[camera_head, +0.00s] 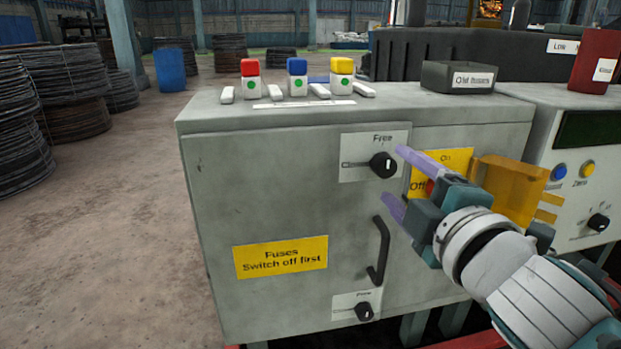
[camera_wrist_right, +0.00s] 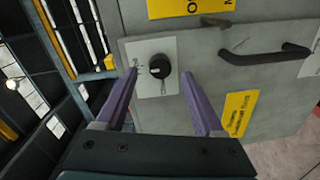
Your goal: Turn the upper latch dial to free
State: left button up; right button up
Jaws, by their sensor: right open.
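The upper latch dial (camera_head: 383,165) is a round black knob with a white mark on a pale plate (camera_head: 357,149) lettered "Free" at the top. It is on the grey cabinet door. My right gripper (camera_head: 393,174) is open, its purple fingers pointing at the dial from the right. In the right wrist view the dial (camera_wrist_right: 160,66) shows between the spread fingertips (camera_wrist_right: 160,74), with a gap on each side. Whether the tips reach past its face I cannot tell. The white mark looks roughly upright in the head view. My left gripper is not in view.
Below are a black door handle (camera_head: 381,252) and a lower dial (camera_head: 364,311). A yellow fuse sign (camera_head: 280,257) is on the door. An orange cover (camera_head: 508,188) is right of the gripper. Fuses and a dark tray (camera_head: 459,77) stand on the cabinet top (camera_head: 400,100).

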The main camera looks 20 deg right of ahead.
jog(key=v, duration=0.7)
jog(key=shift+s+r, duration=0.1)
jog(key=shift+s, duration=0.05)
